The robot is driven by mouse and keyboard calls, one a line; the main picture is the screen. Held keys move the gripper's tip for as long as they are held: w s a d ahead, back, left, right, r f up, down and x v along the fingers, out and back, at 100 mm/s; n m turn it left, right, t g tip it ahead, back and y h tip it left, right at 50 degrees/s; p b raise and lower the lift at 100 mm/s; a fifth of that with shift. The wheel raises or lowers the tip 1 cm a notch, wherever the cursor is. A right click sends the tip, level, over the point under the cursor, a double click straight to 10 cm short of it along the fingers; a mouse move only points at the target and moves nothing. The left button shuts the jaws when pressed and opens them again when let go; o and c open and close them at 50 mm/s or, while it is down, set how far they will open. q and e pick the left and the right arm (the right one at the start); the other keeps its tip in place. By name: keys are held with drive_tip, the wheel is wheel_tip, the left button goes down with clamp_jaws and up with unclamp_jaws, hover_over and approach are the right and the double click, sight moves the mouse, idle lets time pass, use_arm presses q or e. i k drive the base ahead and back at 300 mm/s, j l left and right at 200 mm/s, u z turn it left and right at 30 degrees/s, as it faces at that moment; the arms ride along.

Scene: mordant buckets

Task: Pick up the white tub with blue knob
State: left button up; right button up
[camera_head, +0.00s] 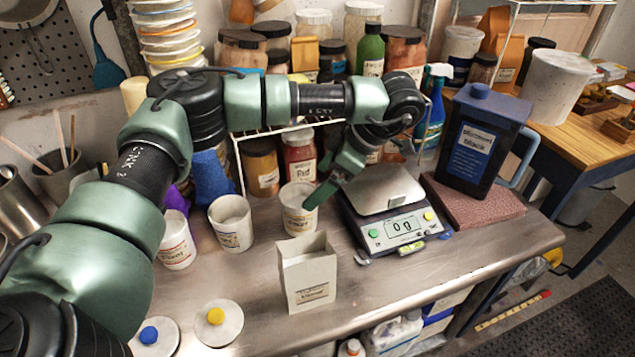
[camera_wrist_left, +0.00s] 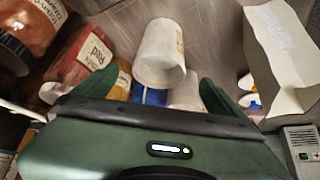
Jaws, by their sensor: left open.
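A white lid with a blue knob (camera_head: 149,335) lies on the bench at the front left. Next to it lies a white lid with a yellow knob (camera_head: 215,316). Three open white tubs with labels stand behind: a left one (camera_head: 175,240), a middle one (camera_head: 230,222) and a right one (camera_head: 299,208). No tub visibly carries a blue knob. My left gripper (camera_head: 322,182) is open at the right tub, which shows between the fingers in the wrist view (camera_wrist_left: 160,50). I cannot tell whether they touch. My right gripper is not in view.
A white paper box (camera_head: 308,275) stands in front of the right tub. A scale (camera_head: 390,215) reading 0 g is to its right, with a dark blue canister (camera_head: 480,140) beyond. Jars, including a red one (camera_head: 299,155), line the back. The front right bench is clear.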

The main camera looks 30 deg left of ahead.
sight(229, 216)
drive_tip(key=u, duration=1.5)
